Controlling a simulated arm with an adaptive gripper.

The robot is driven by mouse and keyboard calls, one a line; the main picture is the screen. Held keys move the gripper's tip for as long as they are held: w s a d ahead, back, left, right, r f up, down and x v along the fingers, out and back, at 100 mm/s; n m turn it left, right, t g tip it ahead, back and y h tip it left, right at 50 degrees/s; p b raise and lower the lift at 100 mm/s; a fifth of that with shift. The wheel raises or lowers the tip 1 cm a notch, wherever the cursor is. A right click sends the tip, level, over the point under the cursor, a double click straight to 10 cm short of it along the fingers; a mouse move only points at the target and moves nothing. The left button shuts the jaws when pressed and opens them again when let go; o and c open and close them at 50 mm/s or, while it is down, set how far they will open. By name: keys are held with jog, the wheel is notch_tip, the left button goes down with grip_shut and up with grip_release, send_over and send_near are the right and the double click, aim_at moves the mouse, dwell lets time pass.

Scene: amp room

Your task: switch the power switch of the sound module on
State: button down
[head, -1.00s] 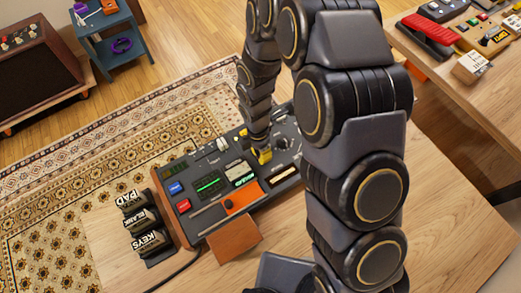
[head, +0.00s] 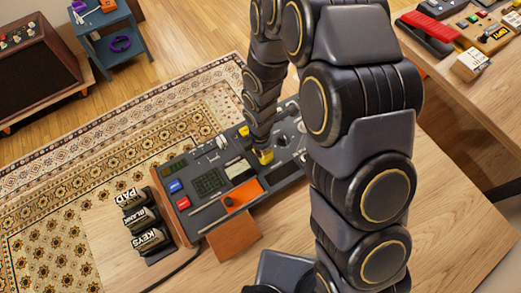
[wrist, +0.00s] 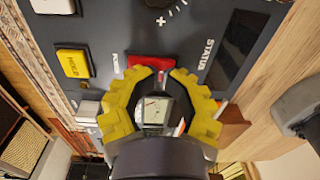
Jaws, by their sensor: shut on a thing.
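The sound module (head: 197,220) lies on the wooden table in the head view, its knobs and buttons facing up. My gripper (head: 263,157) reaches down onto the right part of the panel. In the wrist view, the yellow fingers of my gripper (wrist: 158,74) are shut on the red power switch (wrist: 151,62), beside the POWER lettering. The fingers partly cover the switch, and I cannot tell its exact position. In the head view the gripper hides the switch.
A yellow HOLD button (wrist: 72,63) and a dark STATUS window (wrist: 235,47) flank the switch. Another table (head: 480,93) with pedals is at right. A blue side table (head: 128,55) stands behind.

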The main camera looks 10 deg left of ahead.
jog(key=shift+s+d+f, duration=0.35)
jog(key=shift+s+d, duration=0.1)
jog(key=shift+s, duration=0.1)
jog(key=shift+w+a, duration=0.1)
jog(key=shift+w+a+r, duration=0.25)
jog(key=shift+w+a, duration=0.25)
jog(key=shift+w+a+r, duration=0.2)
jog(key=shift+w+a, duration=0.25)
notch_tip(320, 180, up, 14)
dwell(0.4)
jog(key=shift+d, duration=0.1)
jog(key=s+d+r+m, duration=0.5)
jog(key=s+d+m, duration=0.3)
jog(key=m, duration=0.5)
jog(key=s+d+r+m+g, duration=0.1)
jog(key=s+d+r+m, duration=0.5)
jog(key=m, duration=0.8)
jog(key=s+d, duration=0.3)
jog(key=d, duration=0.1)
jog(key=shift+s+d+r+g, duration=0.15)
jog(key=shift+s+r+g, duration=0.05)
jog(key=shift+s+g, duration=0.1)
